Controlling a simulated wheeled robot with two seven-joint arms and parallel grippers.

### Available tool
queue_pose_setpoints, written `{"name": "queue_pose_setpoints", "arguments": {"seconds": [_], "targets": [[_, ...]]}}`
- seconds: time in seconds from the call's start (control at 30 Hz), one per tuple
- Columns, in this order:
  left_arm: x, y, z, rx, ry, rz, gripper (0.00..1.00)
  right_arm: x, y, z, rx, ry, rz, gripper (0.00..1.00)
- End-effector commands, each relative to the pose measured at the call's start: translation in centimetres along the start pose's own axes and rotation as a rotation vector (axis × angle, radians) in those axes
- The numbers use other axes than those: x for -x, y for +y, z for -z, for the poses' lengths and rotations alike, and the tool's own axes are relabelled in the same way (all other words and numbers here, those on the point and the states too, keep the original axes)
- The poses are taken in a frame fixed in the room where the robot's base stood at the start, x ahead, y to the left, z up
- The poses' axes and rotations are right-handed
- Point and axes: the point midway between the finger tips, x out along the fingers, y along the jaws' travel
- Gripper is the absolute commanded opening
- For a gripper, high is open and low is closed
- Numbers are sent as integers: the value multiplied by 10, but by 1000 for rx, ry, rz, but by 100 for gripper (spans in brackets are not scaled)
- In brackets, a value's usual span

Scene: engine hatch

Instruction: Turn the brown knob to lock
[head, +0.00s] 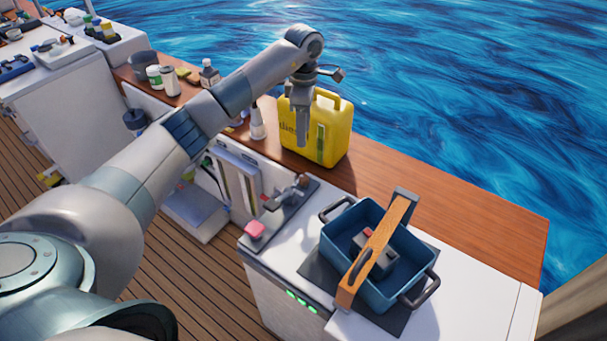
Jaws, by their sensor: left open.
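I cannot make out a brown knob for certain. The brown wooden bar (377,250) lies diagonally across the top of a blue bin (335,240), with a dark grey piece at its far end. A pink block or button (255,229) and a grey metal fitting (287,194) sit on the counter left of the bin. My left gripper (302,142) is open and points down, in front of the yellow canister in the picture. It overlaps the canister; I cannot tell whether they touch. It appears apart from the bin and the fitting. My right gripper is out of view.
The yellow canister (335,135) stands on the wooden ledge (440,190) by the water. Bottles and cans (170,80) stand farther left on it. The white counter (470,290) is clear right of the bin. Plank deck (190,270) lies below.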

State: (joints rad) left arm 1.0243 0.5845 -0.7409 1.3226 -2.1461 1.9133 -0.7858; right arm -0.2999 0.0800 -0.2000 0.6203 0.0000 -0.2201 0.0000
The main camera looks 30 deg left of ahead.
Motion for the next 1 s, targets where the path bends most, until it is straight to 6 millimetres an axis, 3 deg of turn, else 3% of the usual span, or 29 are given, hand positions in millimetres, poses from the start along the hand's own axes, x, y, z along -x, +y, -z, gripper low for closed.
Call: {"name": "queue_pose_setpoints", "arguments": {"seconds": [0.47, 0.67, 1.0], "targets": [[-10, -1, -1, 0, -3, 2, 43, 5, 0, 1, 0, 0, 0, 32], [-32, -1, -1, 1, -3, 4, 43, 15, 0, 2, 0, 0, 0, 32], [-92, -2, -2, 1, -4, 5, 43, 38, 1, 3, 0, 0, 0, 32]]}}
